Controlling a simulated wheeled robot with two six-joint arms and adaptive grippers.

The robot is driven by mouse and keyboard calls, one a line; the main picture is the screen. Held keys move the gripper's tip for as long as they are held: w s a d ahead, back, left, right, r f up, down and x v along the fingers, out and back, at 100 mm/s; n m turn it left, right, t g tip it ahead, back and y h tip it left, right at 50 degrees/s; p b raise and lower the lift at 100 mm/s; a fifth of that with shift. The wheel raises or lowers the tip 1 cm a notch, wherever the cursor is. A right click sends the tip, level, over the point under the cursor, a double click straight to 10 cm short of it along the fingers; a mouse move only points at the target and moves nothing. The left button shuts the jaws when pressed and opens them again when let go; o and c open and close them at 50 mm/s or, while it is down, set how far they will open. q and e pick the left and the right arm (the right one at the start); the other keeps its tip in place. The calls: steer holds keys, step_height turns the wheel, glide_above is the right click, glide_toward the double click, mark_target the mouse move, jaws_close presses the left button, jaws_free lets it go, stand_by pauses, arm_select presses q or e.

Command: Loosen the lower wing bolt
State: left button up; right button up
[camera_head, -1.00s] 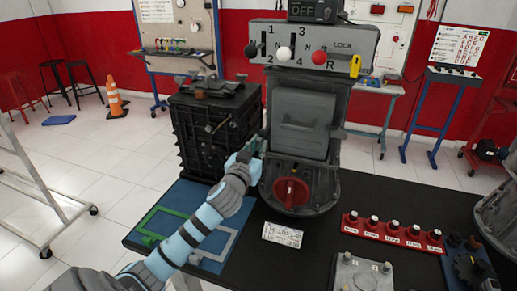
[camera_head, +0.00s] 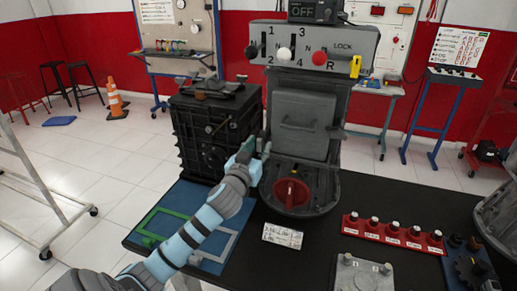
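My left gripper (camera_head: 251,156) reaches in from the lower left to the left side of the tall grey trainer housing (camera_head: 322,178). Its fingers are at or close to a small dark part on the housing's left edge, beside the lower end of the grey front cover (camera_head: 302,125). The fingers and wrist hide most of this spot. I cannot make out the lower wing bolt clearly, nor whether the fingers touch it or how far they are closed. My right gripper is not in view.
A black ribbed block (camera_head: 203,150) stands left of the housing. A red dial (camera_head: 291,191) sits low on the housing. A white label (camera_head: 283,235), a red knob strip (camera_head: 392,232) and a grey plate (camera_head: 360,274) lie on the black table (camera_head: 325,240).

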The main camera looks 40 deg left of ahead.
arm_select(q)
steer(key=v, duration=1.2)
steer(key=shift+w, duration=0.1)
